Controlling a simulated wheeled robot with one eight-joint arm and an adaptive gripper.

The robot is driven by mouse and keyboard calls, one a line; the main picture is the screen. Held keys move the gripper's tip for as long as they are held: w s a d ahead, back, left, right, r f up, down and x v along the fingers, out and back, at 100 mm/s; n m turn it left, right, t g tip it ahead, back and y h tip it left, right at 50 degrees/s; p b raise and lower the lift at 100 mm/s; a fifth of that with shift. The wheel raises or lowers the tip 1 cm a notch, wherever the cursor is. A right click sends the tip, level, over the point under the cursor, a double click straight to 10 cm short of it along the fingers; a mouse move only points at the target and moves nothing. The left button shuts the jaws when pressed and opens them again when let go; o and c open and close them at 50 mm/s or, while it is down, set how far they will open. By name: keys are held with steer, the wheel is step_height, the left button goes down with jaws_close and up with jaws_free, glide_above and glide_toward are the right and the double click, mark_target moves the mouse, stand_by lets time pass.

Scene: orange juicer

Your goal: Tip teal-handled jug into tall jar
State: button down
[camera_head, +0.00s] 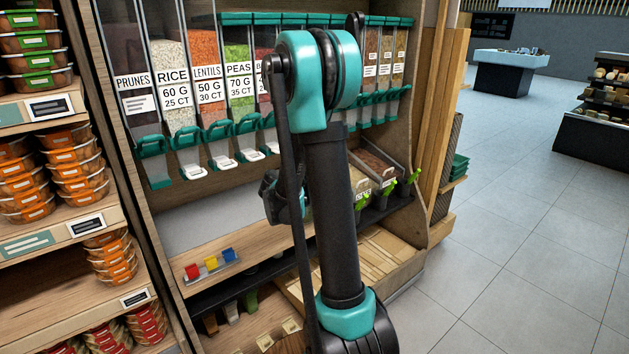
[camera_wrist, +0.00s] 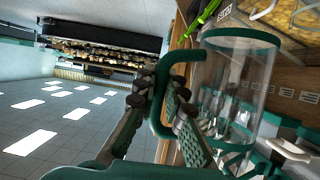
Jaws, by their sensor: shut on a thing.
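The clear jug (camera_wrist: 235,85) with a teal rim and teal handle (camera_wrist: 157,110) fills the right of the wrist view. My gripper (camera_wrist: 163,103) is shut on the handle, with its dark pads on either side of it. The jug's lower part blends with the teal and clear shapes behind it, and I cannot tell whether anything is inside. In the head view my arm hides the jug, and only a dark part of the wrist shows left of the arm. I cannot make out the tall jar in either view.
Clear bulk dispensers (camera_head: 205,90) with teal handles line the shelf unit. Below, a wooden counter (camera_head: 235,258) holds small red, yellow and blue blocks (camera_head: 211,263). Stacked orange tubs (camera_head: 75,165) stand on shelves at left. Open floor (camera_head: 530,230) lies at right.

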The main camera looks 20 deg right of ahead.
steer(key=s+d, duration=0.2)
steer(key=s, duration=0.5)
steer(key=shift+s+d, duration=0.2)
steer(key=shift+s, duration=0.15)
stand_by(0.4)
stand_by(0.5)
